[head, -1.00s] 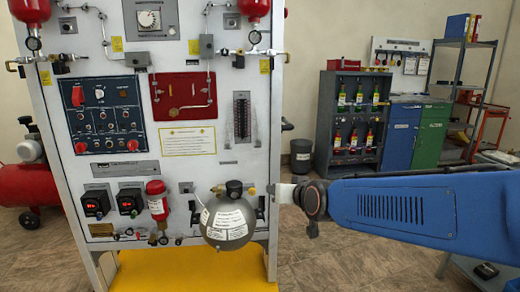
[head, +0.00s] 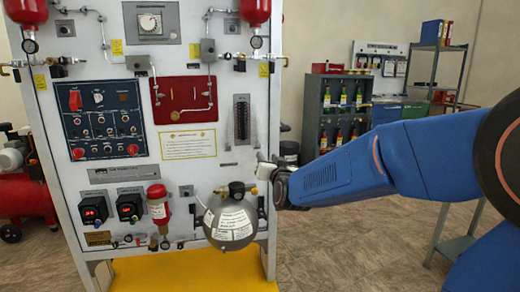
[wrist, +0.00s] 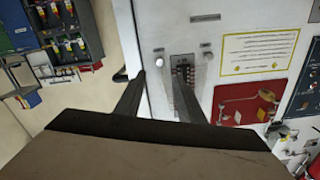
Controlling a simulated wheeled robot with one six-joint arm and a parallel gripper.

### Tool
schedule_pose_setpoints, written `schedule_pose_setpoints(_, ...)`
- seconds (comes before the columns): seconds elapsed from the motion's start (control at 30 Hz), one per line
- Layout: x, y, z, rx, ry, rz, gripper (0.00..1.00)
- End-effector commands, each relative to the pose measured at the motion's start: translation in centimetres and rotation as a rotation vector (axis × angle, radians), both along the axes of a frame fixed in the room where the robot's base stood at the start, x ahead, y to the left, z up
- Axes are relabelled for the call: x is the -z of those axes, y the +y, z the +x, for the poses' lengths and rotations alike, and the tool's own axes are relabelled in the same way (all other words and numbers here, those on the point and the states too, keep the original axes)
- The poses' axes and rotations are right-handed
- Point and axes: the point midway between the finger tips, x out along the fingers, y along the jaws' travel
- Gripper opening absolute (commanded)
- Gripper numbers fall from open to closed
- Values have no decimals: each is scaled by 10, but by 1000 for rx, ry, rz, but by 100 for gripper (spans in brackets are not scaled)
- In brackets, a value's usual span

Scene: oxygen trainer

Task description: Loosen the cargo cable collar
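The cargo cable collar cannot be told apart with certainty in either view. The white trainer panel (head: 182,95) stands upright in the head view. A grey cable box (head: 187,190) and a round grey bottle (head: 229,222) with a dark and brass fitting (head: 236,190) sit at its lower part. My gripper (head: 265,171) is at the panel's right edge, above and right of the bottle. In the wrist view my gripper (wrist: 158,80) has its two dark fingers spread apart, with nothing between them but panel surface beyond.
A yellow base plate (head: 190,272) lies under the panel. A red extinguisher-like cylinder (head: 157,202) hangs left of the bottle. A dark rack of bottles (head: 337,112) and a shelf (head: 450,75) stand behind at the right. Floor shows between the panel and the shelf.

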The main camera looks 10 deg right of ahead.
Motion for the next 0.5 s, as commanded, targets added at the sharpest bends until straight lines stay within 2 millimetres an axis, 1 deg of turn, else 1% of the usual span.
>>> schedule_pose_setpoints(0.03,1,0,9,1,1,0,35)
schedule_pose_setpoints(0.5,0,0,85,0,0,-1,35)
